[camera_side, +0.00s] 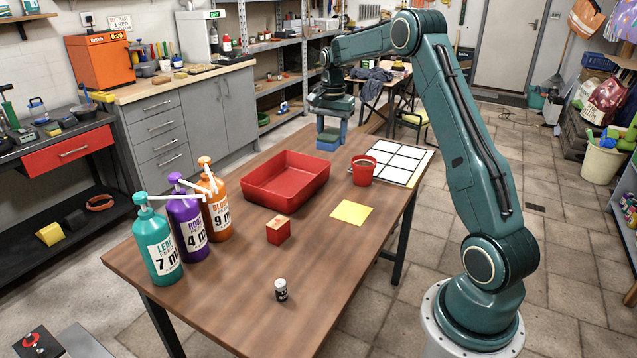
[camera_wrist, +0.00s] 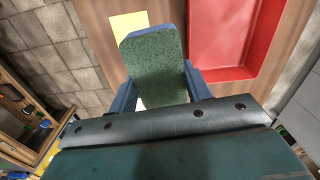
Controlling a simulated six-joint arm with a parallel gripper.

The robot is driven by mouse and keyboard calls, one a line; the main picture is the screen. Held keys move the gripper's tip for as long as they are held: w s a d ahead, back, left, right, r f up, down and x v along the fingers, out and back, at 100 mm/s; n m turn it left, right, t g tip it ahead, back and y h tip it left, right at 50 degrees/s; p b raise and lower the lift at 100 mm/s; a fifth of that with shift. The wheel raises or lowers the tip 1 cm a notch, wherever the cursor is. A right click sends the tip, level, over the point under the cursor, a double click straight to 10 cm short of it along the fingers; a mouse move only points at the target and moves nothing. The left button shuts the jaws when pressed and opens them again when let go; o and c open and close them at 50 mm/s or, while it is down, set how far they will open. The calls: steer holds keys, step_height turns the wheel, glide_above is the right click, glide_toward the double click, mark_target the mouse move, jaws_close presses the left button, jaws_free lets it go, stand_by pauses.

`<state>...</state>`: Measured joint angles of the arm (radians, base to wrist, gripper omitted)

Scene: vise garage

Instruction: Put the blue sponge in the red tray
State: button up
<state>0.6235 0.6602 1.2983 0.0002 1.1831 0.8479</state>
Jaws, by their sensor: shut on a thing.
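The blue sponge (camera_side: 328,146) has a green scouring top and is between the jaws of my gripper (camera_side: 331,132), at the far end of the table. In the wrist view the green face of the sponge (camera_wrist: 153,62) fills the middle, with one blue finger on each side. My gripper (camera_wrist: 160,88) is shut on it. The red tray (camera_side: 268,200) is empty and lies on the table, nearer the side camera and to the left of the sponge. In the wrist view the red tray (camera_wrist: 228,70) is to the right of the sponge. The sponge's exact height is unclear.
A red pot (camera_side: 363,175) stands right of the tray, beside a white gridded sheet (camera_side: 405,160). A yellow sheet (camera_side: 351,213), a red box (camera_side: 278,230) and a small jar (camera_side: 281,290) are nearer. Several pump bottles (camera_side: 187,224) line the left edge.

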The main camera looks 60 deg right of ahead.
steer(key=m, duration=0.1)
glide_above(286, 189)
steer(key=s+a, duration=0.4)
steer(key=shift+w+a, duration=0.25)
steer(key=shift+w, duration=0.15)
step_height(286, 189, down, 16)
steer(key=shift+r, duration=0.15)
steer(key=shift+f, duration=2.1)
steer(key=shift+f, duration=0.1)
